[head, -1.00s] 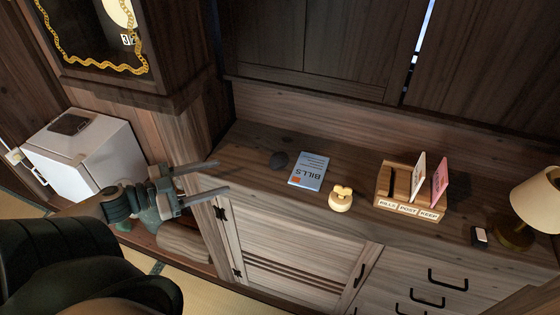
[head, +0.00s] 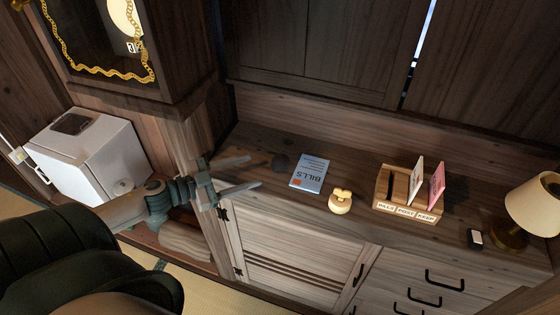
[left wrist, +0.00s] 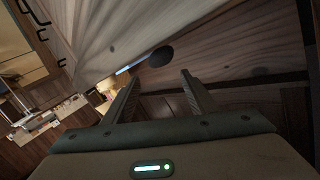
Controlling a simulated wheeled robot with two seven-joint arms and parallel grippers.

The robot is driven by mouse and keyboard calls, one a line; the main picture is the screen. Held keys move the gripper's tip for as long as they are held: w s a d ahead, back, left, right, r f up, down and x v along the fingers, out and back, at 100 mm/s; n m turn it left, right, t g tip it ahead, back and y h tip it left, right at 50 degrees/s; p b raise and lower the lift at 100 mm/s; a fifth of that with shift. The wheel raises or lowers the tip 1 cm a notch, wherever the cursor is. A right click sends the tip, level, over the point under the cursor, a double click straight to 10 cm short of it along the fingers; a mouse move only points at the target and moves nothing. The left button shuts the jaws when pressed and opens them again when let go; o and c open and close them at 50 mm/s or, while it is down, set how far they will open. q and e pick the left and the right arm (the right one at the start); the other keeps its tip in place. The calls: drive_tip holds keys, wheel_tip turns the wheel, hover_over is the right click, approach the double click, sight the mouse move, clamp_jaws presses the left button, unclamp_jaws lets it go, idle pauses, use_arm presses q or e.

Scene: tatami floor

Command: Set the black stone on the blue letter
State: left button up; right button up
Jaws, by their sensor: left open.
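The black stone (head: 280,162) is a dark rounded lump on the wooden cabinet top, left of the blue letter. My right gripper is not in view.
A cream rounded object (head: 341,201) sits right of the letter. A wooden letter rack (head: 382,188) holds upright cards farther right, near a lamp (head: 535,205). A dark wooden clock case (head: 185,60) stands at left, above a white box-like appliance (head: 85,155).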

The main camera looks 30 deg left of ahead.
sight(273, 165)
use_arm(q)
drive_tip(key=p+x, duration=0.1)
drive_tip(key=x, duration=0.1)
drive_tip(key=shift+w+d, duration=0.15)
drive_tip(key=shift+w, duration=0.25)
drive_tip(key=shift+w+d+f, duration=0.15)
drive_tip(key=shift+w+d, duration=0.05)
drive_tip(key=shift+w, duration=0.15)
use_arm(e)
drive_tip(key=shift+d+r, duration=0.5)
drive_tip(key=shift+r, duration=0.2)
use_arm(q)
drive_tip(key=shift+w, duration=0.15)
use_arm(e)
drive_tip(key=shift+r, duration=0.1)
